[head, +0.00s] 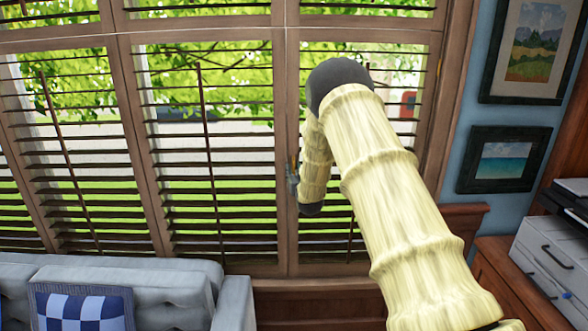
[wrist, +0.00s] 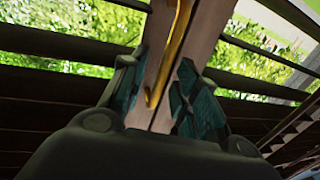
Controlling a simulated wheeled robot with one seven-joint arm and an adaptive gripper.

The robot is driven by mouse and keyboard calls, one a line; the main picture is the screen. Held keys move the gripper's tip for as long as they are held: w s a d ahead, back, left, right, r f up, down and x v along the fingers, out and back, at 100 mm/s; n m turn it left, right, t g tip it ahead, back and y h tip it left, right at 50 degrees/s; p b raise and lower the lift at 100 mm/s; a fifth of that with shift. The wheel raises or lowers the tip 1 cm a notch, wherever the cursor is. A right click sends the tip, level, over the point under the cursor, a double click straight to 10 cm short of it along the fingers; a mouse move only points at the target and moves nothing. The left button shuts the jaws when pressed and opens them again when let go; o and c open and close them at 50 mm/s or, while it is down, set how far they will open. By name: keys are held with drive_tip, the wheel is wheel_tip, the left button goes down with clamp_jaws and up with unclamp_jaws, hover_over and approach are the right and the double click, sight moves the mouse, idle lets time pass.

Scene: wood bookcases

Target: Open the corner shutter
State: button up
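Brown louvred shutters cover the window. The rightmost shutter panel (head: 434,105), nearest the blue wall, is shut in line with its neighbour (head: 126,90) and is partly hidden behind my arm. A thin gold handle (wrist: 173,50) runs along the wooden upright where two panels meet; in the wrist view its lower end hooks. My gripper (wrist: 157,92) is open, with its dark teal fingers on either side of the upright and the handle's lower end between them. I cannot tell whether they touch the wood. In the head view my gripper (head: 293,180) is small beside that upright.
A grey sofa (head: 160,295) with a checked blue cushion (head: 80,310) stands below the window at left. A wooden cabinet (head: 495,262) with a grey drawer unit (head: 552,255) stands at right. Two framed pictures (head: 505,160) hang on the right wall.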

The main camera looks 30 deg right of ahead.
drive_tip(key=shift+w+d, duration=0.15)
drive_tip(key=shift+w, duration=0.25)
clamp_jaws()
